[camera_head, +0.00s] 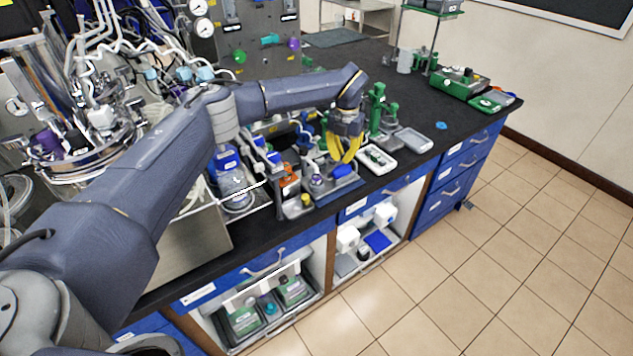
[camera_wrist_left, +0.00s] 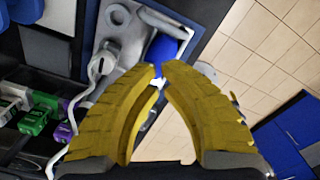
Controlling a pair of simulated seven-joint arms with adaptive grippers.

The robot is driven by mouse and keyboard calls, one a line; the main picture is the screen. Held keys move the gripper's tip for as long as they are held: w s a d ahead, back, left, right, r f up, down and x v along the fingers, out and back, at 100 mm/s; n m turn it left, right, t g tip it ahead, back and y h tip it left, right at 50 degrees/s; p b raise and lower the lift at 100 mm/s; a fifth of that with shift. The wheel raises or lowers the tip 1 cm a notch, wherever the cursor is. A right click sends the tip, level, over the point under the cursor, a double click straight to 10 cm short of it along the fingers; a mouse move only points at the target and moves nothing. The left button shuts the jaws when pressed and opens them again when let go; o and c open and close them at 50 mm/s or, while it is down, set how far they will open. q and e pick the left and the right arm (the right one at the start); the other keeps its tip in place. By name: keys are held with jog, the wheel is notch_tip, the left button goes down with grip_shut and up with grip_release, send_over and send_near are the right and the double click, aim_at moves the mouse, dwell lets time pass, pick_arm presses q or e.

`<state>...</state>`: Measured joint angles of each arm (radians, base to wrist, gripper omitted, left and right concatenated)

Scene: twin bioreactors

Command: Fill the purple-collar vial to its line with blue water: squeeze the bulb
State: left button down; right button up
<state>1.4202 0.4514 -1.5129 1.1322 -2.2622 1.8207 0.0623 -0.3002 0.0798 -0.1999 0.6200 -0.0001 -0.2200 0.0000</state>
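My left gripper (camera_head: 345,155) has yellow ribbed fingers and points down over the small grey station (camera_head: 338,188) near the bench's front edge. In the left wrist view its fingertips (camera_wrist_left: 162,72) come close together, with a narrow gap. A blue part (camera_wrist_left: 160,48), possibly the bulb, shows just beyond and between the tips; in the head view blue (camera_head: 345,171) shows right below them. I cannot tell whether the fingers touch or pinch it. A small item with a purple collar (camera_head: 317,181), perhaps the vial, stands at the station's left; its fill level is too small to read. My right gripper is not in view.
A clear flask (camera_head: 236,190) stands left of the station. A white tray (camera_head: 377,160), a grey tray (camera_head: 412,140) and green stands (camera_head: 377,108) are to the right. Bioreactor vessels (camera_head: 70,130) crowd the left. The black bench (camera_head: 440,120) has free room farther right.

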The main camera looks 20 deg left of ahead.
aim_at(342, 167)
pick_arm(q)
jog(key=shift+f, duration=0.2)
jog(key=shift+f, duration=2.1)
jog(key=shift+r, duration=2.3)
jog(key=shift+f, duration=0.2)
jog(key=shift+f, duration=2.25)
jog(key=shift+r, duration=2.4)
